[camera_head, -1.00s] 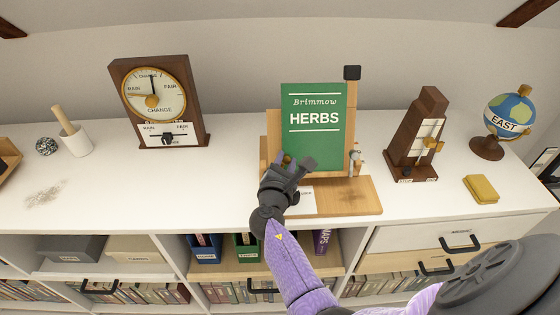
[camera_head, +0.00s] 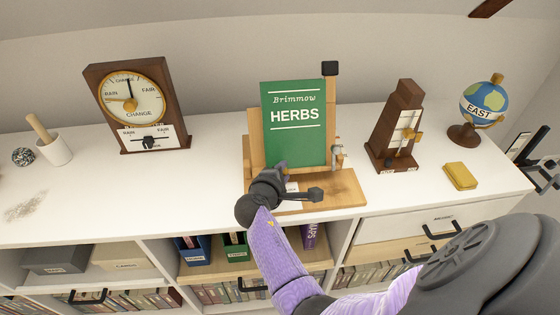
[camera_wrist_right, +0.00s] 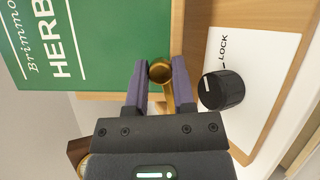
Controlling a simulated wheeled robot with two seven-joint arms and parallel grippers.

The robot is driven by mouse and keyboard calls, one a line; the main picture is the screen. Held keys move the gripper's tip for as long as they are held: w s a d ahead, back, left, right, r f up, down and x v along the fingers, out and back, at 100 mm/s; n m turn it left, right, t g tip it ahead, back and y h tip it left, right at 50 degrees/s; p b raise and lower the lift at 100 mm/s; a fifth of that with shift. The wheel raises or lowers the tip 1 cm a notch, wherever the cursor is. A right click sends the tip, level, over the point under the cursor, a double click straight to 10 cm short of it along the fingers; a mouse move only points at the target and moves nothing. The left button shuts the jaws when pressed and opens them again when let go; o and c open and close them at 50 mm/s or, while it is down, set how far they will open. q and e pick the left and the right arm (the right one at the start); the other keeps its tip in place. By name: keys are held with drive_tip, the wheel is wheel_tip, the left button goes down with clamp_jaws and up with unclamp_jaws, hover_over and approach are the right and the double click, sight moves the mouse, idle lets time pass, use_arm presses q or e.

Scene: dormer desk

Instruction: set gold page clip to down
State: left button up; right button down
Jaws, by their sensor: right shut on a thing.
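A green book titled "Brimmow HERBS" (camera_head: 294,138) stands upright on a wooden book stand (camera_head: 340,192). My right gripper (camera_head: 284,170) is at the book's lower edge, with its arm coming up from below. In the right wrist view, the gripper (camera_wrist_right: 161,84) is shut on the gold page clip (camera_wrist_right: 160,71), whose round end shows between the two fingers. The clip's gold arm runs down between the fingers. In the head view the clip is largely hidden by the gripper. My left gripper is not in view.
A black knob (camera_wrist_right: 221,90) on a white plate marked "LOCK" sits close beside the right finger. A barometer clock (camera_head: 136,106) stands to the left. A metronome-like wooden device (camera_head: 398,128), a globe (camera_head: 484,102) and a yellow block (camera_head: 460,176) stand to the right.

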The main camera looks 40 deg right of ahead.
drive_tip(key=shift+s+f+m+g+y, duration=0.2)
drive_tip(key=shift+f+m+g+y, duration=0.15)
drive_tip(key=shift+m, duration=0.45)
drive_tip(key=shift+c, duration=2.2)
unclamp_jaws()
